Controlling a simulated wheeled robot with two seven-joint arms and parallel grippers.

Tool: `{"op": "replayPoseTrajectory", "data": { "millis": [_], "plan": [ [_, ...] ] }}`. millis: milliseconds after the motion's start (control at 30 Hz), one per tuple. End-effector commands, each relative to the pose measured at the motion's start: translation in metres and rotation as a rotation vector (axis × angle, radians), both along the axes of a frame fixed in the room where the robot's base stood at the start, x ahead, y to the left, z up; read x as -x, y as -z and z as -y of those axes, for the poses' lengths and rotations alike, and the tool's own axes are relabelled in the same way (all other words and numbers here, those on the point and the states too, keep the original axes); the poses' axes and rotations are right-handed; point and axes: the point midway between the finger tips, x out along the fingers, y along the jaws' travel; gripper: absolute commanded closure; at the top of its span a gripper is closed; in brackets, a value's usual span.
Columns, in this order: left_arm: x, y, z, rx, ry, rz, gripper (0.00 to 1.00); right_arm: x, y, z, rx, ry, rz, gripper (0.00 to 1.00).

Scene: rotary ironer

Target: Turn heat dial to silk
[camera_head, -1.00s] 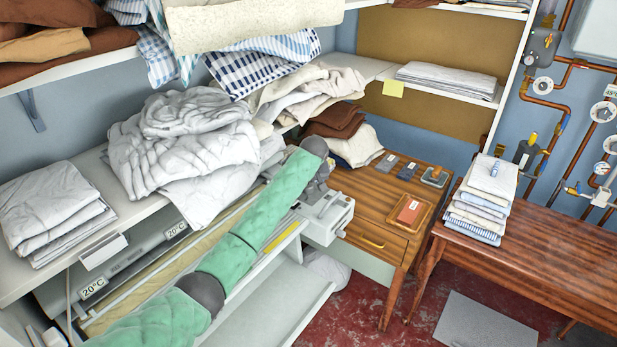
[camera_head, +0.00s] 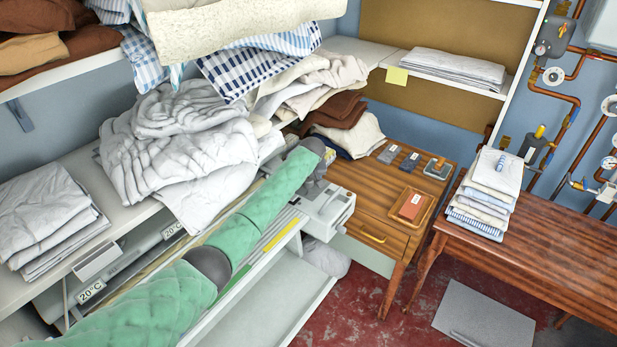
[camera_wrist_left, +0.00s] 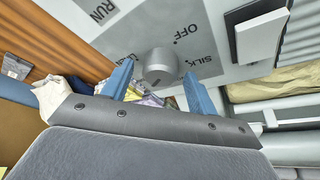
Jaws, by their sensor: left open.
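The heat dial (camera_wrist_left: 160,66) is a round grey knob on a grey panel in the left wrist view. The printed words OFF (camera_wrist_left: 186,28) and SILK (camera_wrist_left: 208,60) stand to its right, and another word is partly hidden at its left. My left gripper (camera_wrist_left: 158,72) is open, with one blue finger on each side of the dial; I cannot tell whether either touches it. In the head view my green-sleeved left arm reaches the ironer's white end box (camera_head: 328,209), and the fingers and dial cannot be made out there. My right gripper is not in view.
White crumpled laundry (camera_head: 180,150) lies on the shelf left of my arm. A wooden cabinet (camera_head: 375,215) with small cards and a tray stands just right of the end box. A table (camera_head: 545,250) with folded cloths (camera_head: 487,200) is further right. Red floor (camera_head: 360,300) shows between.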

Motion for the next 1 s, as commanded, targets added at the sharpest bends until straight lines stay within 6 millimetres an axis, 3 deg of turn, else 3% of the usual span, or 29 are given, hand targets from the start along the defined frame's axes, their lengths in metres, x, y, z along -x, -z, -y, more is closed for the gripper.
{"op": "replayPoseTrajectory", "data": {
  "millis": [367,600,1000],
  "plan": [
    [-0.0013,0.0043,-0.0001,0.000,0.000,0.000,0.41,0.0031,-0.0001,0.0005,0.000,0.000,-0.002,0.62],
    [-0.0012,0.0042,0.0000,0.000,0.000,0.000,0.86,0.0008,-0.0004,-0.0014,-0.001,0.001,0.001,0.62],
    [-0.0007,0.0049,-0.0003,0.001,0.063,-0.002,0.86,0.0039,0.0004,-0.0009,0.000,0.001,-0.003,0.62]
  ]
}}
